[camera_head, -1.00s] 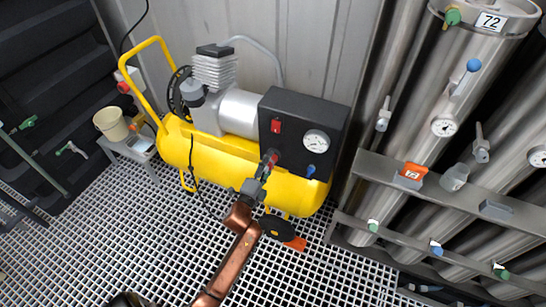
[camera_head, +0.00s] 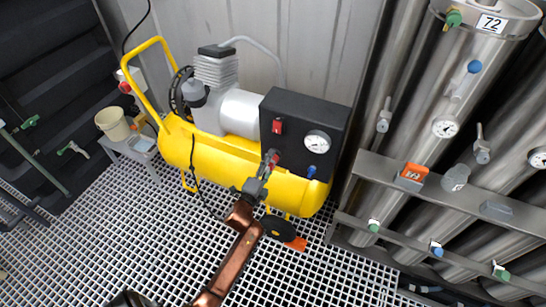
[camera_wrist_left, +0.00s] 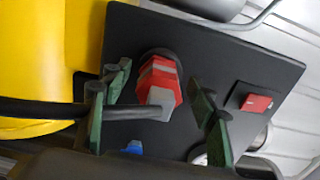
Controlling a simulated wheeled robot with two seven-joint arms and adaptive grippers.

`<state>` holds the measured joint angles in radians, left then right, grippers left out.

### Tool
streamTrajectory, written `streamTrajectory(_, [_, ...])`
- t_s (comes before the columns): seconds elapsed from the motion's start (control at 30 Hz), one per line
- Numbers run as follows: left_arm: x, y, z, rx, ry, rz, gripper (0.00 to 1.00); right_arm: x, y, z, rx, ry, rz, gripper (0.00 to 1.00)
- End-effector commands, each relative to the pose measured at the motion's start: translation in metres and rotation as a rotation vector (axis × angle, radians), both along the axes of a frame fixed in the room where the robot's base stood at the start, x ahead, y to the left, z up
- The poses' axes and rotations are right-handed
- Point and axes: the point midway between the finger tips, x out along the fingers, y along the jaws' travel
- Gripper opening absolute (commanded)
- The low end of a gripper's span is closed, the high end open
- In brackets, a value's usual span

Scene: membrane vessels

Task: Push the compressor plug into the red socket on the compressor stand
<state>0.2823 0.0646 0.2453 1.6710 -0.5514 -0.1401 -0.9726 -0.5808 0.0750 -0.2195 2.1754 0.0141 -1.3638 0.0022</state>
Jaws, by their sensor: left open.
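The red socket (camera_wrist_left: 163,68) sits in a dark round collar on the black panel of the compressor; in the head view it shows small near the panel's lower left corner (camera_head: 272,157). The grey compressor plug (camera_wrist_left: 160,103) is at the front of the red socket, in line with it, with its black cable (camera_wrist_left: 50,108) running left. How deep it sits I cannot tell. My left gripper (camera_wrist_left: 158,108) is open, its green-tinted fingers apart on either side of the plug and socket. In the head view the left gripper (camera_head: 268,165) is right at the panel.
The black panel (camera_head: 295,108) also carries a red switch (camera_head: 278,126), a gauge (camera_head: 317,142) and a blue fitting (camera_head: 311,172). The yellow tank (camera_head: 220,160) lies below. Steel vessels (camera_head: 435,130) stand at right. Grating floor (camera_head: 120,220) is clear at left.

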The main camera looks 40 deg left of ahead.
Motion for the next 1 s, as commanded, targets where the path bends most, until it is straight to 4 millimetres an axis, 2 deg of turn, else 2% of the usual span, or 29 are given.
streamTrajectory(0.77, [0.0, -0.0002, -0.0002, 0.0, 0.0, 0.0, 0.54, 0.0008, 0.0001, 0.0023, 0.0, -0.003, 0.0, 1.0])
streamTrajectory(1.0, [0.0001, -0.0003, -0.0002, 0.0, 0.0, 0.0, 0.37, 0.0009, 0.0001, 0.0023, 0.0, -0.003, 0.0, 1.0])
